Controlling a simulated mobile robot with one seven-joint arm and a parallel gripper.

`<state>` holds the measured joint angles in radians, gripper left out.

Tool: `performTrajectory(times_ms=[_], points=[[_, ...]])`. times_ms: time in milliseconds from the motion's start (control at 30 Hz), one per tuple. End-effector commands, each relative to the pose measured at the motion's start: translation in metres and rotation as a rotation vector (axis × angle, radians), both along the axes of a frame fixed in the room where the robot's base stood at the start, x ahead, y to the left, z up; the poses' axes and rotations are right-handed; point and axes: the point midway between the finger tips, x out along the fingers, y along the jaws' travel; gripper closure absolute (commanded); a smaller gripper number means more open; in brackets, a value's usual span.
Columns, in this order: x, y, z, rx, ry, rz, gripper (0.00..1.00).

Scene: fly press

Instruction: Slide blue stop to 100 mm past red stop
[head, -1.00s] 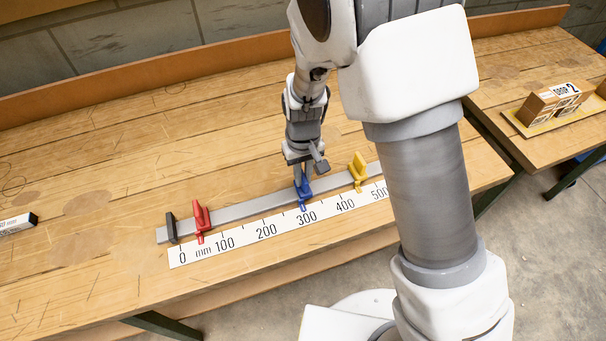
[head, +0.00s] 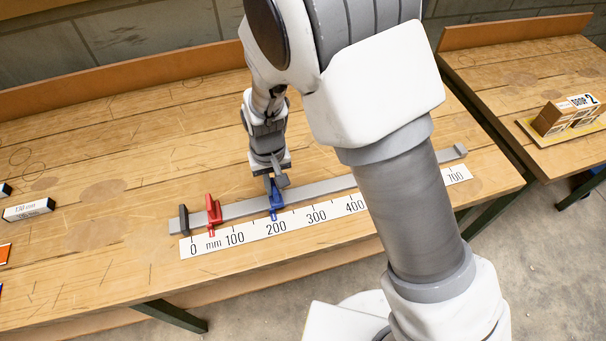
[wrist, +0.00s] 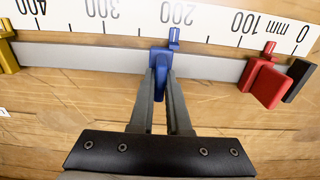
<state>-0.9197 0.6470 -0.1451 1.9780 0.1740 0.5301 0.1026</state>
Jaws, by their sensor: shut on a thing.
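The blue stop (head: 276,198) sits on the grey rail (head: 330,187), its pointer close to the 200 mark of the white mm scale (head: 296,221). My gripper (head: 271,180) is shut on its upright tab from above; the wrist view shows both fingers (wrist: 161,82) against the blue stop (wrist: 159,58). The red stop (head: 213,211) is left of it on the rail, its pointer roughly midway between 0 and 100. The red stop also shows in the wrist view (wrist: 266,85). A clear stretch of rail lies between the two stops.
A dark end block (head: 183,219) closes the rail near 0. A yellow stop (wrist: 7,52) is on the rail beyond 400; my arm hides it in the head view. A small white box (head: 28,209) lies far left. A second bench on the right holds a model (head: 568,115).

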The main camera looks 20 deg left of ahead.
Motion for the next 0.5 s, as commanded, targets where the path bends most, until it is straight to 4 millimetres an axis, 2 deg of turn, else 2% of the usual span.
performTrajectory(times_ms=[33, 100, 200, 500], points=[[-0.007, 0.014, 0.002, 0.003, -0.004, 0.007, 1.00], [-0.015, 0.027, 0.002, 0.003, -0.004, 0.006, 1.00], [-0.022, 0.039, 0.002, 0.004, -0.005, 0.004, 1.00], [-0.025, 0.045, 0.001, 0.005, -0.005, -0.001, 1.00]])
